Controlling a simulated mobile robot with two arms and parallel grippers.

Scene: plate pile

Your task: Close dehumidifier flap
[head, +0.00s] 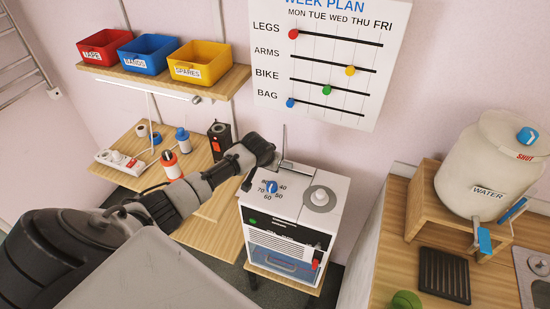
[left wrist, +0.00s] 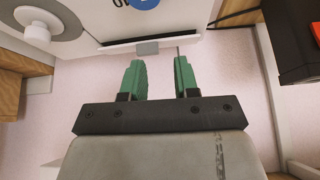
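The dehumidifier (head: 290,225) is a white box with a blue dial, a round grey cap and a dark front panel. A thin upright piece (head: 284,142), seen almost edge-on, stands at its top rear beside my left gripper and looks like the raised flap. The left wrist view shows the dehumidifier top (left wrist: 85,22) upside down, with a dark slot and a small grey tab (left wrist: 148,48). My left gripper (left wrist: 159,62) is open; its green fingers are apart, with nothing clearly between them. In the head view its fingers are mostly hidden by the wrist. My right gripper is not in view.
A wall shelf (head: 220,85) with red, blue and yellow bins hangs above a low table (head: 150,135) holding bottles and a power strip. A wooden counter (head: 385,270) with a water container (head: 485,165) stands at the right. The week plan board (head: 325,60) is behind.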

